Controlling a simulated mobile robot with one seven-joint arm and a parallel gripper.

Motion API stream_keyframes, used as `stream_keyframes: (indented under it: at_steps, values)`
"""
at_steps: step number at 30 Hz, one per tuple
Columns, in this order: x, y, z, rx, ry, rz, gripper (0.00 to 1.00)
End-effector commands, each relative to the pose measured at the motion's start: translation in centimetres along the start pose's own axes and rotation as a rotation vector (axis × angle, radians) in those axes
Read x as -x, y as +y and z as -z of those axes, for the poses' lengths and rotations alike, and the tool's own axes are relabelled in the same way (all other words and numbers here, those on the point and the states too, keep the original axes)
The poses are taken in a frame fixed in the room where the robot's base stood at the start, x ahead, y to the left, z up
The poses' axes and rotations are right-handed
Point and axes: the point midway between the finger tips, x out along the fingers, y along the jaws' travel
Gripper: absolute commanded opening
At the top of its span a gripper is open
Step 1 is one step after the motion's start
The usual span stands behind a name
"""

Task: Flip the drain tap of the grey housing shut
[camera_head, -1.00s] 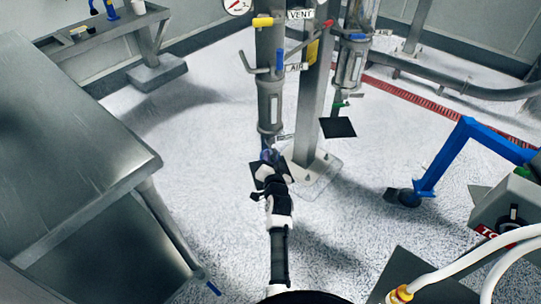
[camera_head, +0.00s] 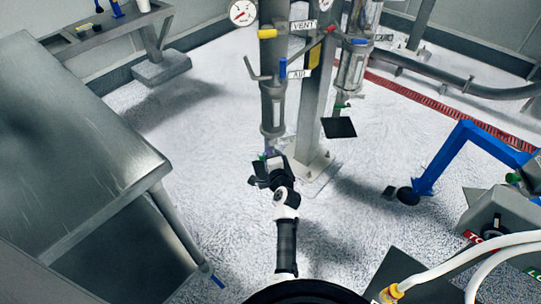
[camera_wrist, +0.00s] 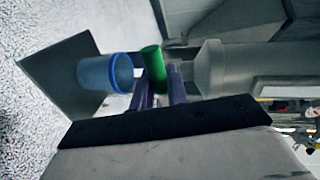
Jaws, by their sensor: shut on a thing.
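The grey housing (camera_head: 272,106) is an upright tube at the middle of the head view; its lower end tapers down to my gripper (camera_head: 270,160). In the wrist view the housing's tapered end (camera_wrist: 208,68) lies at the right. The drain tap's green handle (camera_wrist: 153,66) is between the purple fingers of my gripper (camera_wrist: 160,84), which is shut on it. In the head view the tap is mostly hidden by my gripper. A cup with a blue rim (camera_wrist: 103,73) shows left of the handle in the wrist view, below the housing's end.
A second housing (camera_head: 352,70) stands to the right, with a dark plate (camera_head: 339,127) under it. A steel post (camera_head: 313,120) stands close right of my gripper. A steel table (camera_head: 80,130) is at the left, a blue frame (camera_head: 440,165) at the right. Floor between is clear.

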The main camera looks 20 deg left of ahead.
Motion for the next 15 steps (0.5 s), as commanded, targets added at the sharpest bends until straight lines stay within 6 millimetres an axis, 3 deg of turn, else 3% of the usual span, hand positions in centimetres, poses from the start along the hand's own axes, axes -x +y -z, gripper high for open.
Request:
stream_keyframes:
  at_steps: [15]
  values:
    - [-0.06,-0.68,0.14,-0.091,-0.016,0.008,0.00]
